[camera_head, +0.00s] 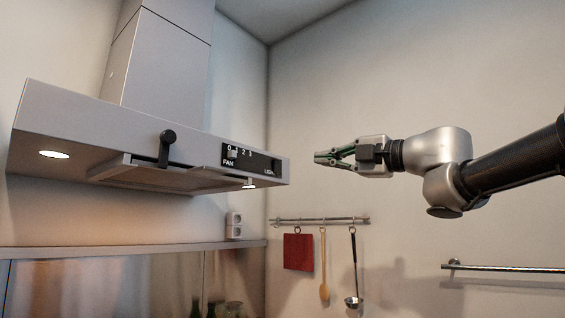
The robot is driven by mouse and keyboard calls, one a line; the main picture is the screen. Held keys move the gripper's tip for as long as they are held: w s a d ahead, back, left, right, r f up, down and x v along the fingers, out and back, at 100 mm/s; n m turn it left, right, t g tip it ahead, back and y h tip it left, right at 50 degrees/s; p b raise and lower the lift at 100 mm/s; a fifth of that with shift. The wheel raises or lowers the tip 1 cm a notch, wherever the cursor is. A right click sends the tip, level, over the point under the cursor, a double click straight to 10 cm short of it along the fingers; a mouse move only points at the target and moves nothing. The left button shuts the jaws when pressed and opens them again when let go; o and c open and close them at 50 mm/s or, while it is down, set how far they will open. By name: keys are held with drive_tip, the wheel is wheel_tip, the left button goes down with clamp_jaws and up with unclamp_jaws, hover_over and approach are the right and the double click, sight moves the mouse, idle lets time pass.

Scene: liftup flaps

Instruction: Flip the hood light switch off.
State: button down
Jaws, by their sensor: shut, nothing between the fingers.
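The grey range hood (90,115) hangs at the left, with its chimney going up the wall. A black control panel (250,160) sits on the right part of its front edge. The panel has a FAN slider with numbers on the left and a light label at its right end. The light switch is too small and dark to tell its position. A hood lamp (54,154) glows on the underside at the left, and another lamp (249,185) shows below the panel. My gripper (318,158) is shut and empty, pointing left, to the right of the hood's end and apart from it.
A dark handle (167,138) stands out from the hood's front above the flap (150,174). Another rail (510,267) is at the right.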

sight(271, 161)
drive_tip(key=x, duration=1.3)
drive_tip(key=shift+w+a, duration=0.1)
drive_tip(key=shift+a, duration=0.1)
drive_tip(key=shift+w+a+r, duration=0.15)
drive_tip(key=shift+w+a, duration=0.05)
drive_tip(key=shift+a, duration=0.05)
drive_tip(key=shift+a, duration=0.1)
drive_tip(key=shift+w+a+r, duration=0.1)
drive_tip(key=shift+w+r, duration=0.05)
